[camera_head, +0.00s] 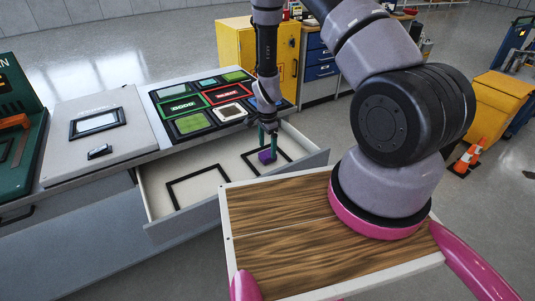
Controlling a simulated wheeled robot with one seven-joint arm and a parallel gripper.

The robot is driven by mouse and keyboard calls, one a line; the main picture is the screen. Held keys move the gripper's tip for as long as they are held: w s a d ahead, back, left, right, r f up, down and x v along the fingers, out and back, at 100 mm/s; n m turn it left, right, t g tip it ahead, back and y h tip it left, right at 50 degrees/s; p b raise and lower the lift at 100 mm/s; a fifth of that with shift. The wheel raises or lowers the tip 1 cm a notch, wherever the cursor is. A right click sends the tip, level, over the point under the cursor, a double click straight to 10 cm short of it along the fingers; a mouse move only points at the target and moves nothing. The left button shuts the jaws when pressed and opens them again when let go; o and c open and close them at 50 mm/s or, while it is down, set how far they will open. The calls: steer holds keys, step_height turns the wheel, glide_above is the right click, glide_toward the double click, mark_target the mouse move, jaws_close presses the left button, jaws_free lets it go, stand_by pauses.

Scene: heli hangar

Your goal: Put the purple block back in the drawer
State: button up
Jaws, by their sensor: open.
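The purple block (265,156) is small and sits low in the open drawer (153,192), inside or over the right of two black square outlines on the drawer floor. My gripper (268,143) points down into the drawer from above. Its dark green fingers are apart, one to each side of the block's upper part. Whether the fingers touch the block cannot be told. The left black outline (198,187) in the drawer is empty.
The counter (90,170) above the drawer holds a panel of coloured framed tiles (203,104) and a pale panel with a small screen (98,122). A green machine (22,125) stands at far left. A yellow cabinet (234,44) is behind.

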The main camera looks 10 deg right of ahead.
step_height(320, 180, up, 8)
step_height(320, 180, up, 14)
steer(key=f+n+t+y, duration=0.1)
steer(key=n, duration=0.1)
glide_above(267, 154)
steer(key=w, duration=0.1)
steer(key=s+d+r+n+t+y, duration=0.1)
steer(key=s+r, duration=0.1)
steer(key=r, duration=0.7)
steer(key=s+d+r+n+t, duration=0.1)
steer(key=s+r+n, duration=0.1)
steer(key=r, duration=0.7)
steer(key=s+d+r+n+t, duration=0.2)
steer(key=s+r, duration=0.5)
steer(key=s, duration=0.2)
steer(key=s+d+r+n+t, duration=0.2)
steer(key=s+r+n, duration=0.1)
steer(key=s+r, duration=0.5)
steer(key=shift+s, duration=1.1)
steer(key=shift+r, duration=0.1)
steer(key=shift+c, duration=0.3)
